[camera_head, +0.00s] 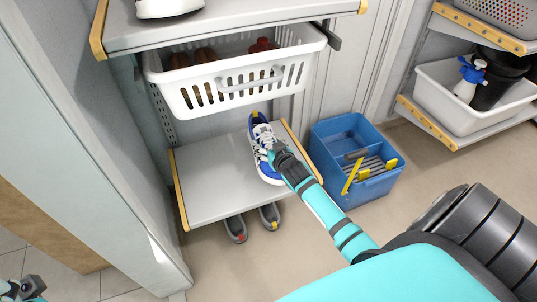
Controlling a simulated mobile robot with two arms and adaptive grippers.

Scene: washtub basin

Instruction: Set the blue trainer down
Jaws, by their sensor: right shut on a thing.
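The blue trainer (269,173) is blue and white with pale laces. It is at the right side of the grey lower shelf (212,182), toe to the front. I cannot tell whether its sole touches the shelf. My right gripper (273,152) is shut on the blue trainer at its upper, from the right side. The gripper hides part of the shoe's side. A small part of my left arm (28,287) shows at the bottom left corner; whether its gripper is open or shut is not clear.
A white slotted basket (200,100) hangs above the lower shelf. Grey shoes (236,229) stand on the floor under the shelf's front edge. A blue bucket (340,135) stands right of the shelf. The shelf's left half is bare.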

